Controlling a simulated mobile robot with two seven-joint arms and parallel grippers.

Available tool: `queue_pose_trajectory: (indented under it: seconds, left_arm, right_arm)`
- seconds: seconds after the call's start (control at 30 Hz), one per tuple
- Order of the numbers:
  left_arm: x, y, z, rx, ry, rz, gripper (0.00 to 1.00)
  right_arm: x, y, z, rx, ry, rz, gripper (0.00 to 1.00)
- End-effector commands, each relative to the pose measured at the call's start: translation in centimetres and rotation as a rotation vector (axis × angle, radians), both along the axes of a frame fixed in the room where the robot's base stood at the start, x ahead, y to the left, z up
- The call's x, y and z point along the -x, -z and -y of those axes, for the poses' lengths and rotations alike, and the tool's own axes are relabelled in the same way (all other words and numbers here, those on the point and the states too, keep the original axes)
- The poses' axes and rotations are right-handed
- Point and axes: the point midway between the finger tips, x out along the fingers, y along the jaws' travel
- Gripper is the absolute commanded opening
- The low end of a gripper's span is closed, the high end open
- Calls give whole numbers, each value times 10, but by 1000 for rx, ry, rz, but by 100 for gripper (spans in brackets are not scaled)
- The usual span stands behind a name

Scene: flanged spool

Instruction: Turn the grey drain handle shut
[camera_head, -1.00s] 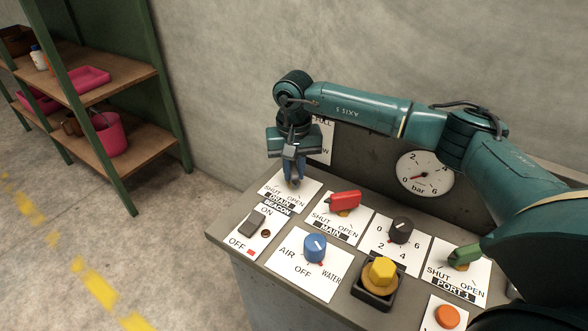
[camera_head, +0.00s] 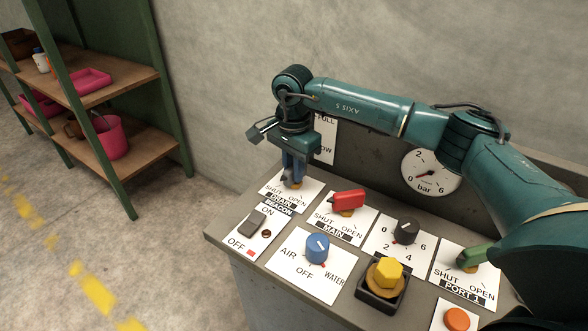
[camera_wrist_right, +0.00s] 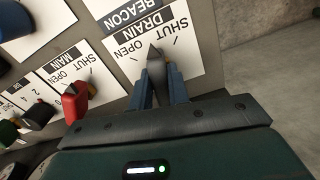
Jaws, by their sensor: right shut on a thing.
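My right gripper (camera_head: 291,180) points down at the DRAIN plate (camera_head: 308,192) at the far left corner of the panel. In the right wrist view its blue fingers (camera_wrist_right: 161,92) are shut on the grey drain handle (camera_wrist_right: 156,66), one finger on each side. The handle's pointed tip faces the DRAIN label, between the words OPEN and SHUT. In the head view the fingers mostly hide the handle. My left gripper is not in view.
The red MAIN handle (camera_head: 348,200) is close beside the drain plate. A grey BEACON switch (camera_head: 254,223), blue knob (camera_head: 317,248), black knob (camera_head: 406,231), yellow knob (camera_head: 388,272) and green PORT 1 handle (camera_head: 474,256) share the panel. A gauge (camera_head: 431,174) stands behind.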

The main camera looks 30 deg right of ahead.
Motion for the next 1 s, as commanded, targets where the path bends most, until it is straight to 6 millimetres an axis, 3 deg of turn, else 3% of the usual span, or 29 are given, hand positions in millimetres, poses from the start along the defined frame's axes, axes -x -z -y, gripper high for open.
queue_pose_trajectory:
  seconds: [0.5, 1.0]
  left_arm:
    - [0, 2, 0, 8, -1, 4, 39]
    - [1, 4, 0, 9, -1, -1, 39]
  right_arm:
    - [-3, 0, 0, -1, 438, 1, 0]
    - [-4, 0, 0, -1, 605, 1, 0]
